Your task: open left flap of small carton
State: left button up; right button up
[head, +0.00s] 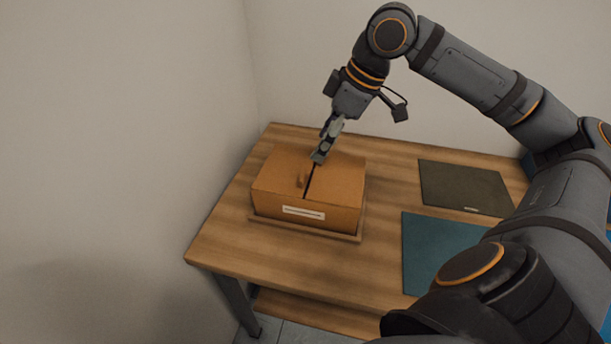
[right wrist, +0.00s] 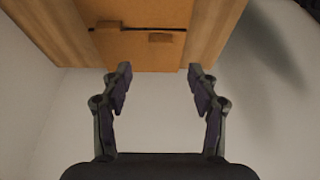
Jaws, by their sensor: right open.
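The small carton (head: 334,213) is a brown box with a white label on its front, standing on the wooden table. Its left flap (head: 277,170) and right flap (head: 341,182) both lie flat, with a dark narrow slit between them. A small brown tab (head: 300,180) stands up on the left flap beside the slit. My right gripper (head: 317,158) is over the far end of the carton top, close to the slit. In the right wrist view its fingers (right wrist: 160,82) are apart and empty, and the tab (right wrist: 161,38) and slit show beyond them. My left gripper is not in view.
The carton rests on a thin wooden board (head: 354,238) on the wooden table (head: 235,245). A dark mat (head: 462,187) and a teal mat (head: 435,250) lie to the right. Walls stand close behind and left of the table. The table front is clear.

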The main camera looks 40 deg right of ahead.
aim_at(303, 175)
jog(key=p+x, duration=0.3)
jog(key=x, duration=0.6)
jog(key=shift+w+a+f, duration=0.15)
jog(key=shift+f, duration=0.45)
grip_shut()
jog(key=shift+r, duration=0.1)
